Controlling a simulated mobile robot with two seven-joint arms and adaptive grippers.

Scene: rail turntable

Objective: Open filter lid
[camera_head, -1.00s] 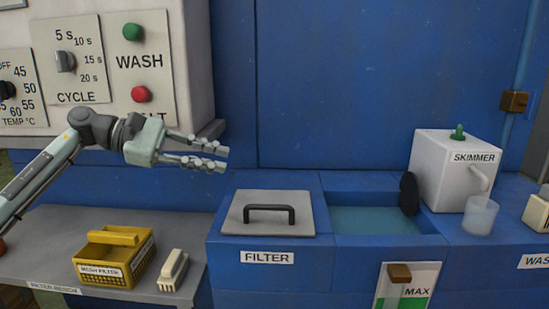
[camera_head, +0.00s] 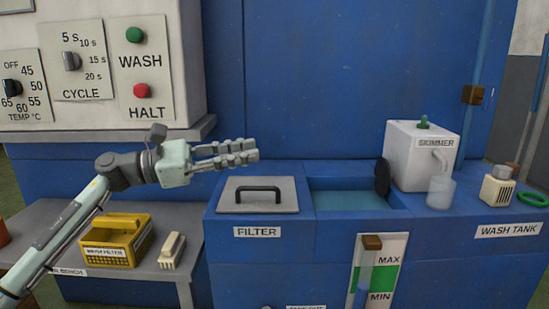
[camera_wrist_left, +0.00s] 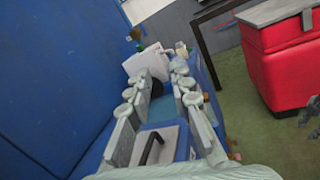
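The filter lid (camera_head: 232,205) is a flat grey plate lying on the blue FILTER box. A black bar handle (camera_head: 258,188) stands on it. In the left wrist view the handle (camera_wrist_left: 150,147) shows between the fingers, beyond the palm. My left gripper (camera_head: 248,151) is open and empty, above and behind the lid's left part, fingers pointing right. It is apart from the handle. In the left wrist view the two fingers (camera_wrist_left: 157,78) stand apart with a gap.
An open water basin (camera_head: 350,184) with a dark disc (camera_head: 382,177) lies right of the lid, then a white skimmer box (camera_head: 412,160) and a cup (camera_head: 440,191). A yellow mesh filter basket (camera_head: 112,255) and a brush (camera_head: 172,251) sit on the left bench. A control panel stands behind.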

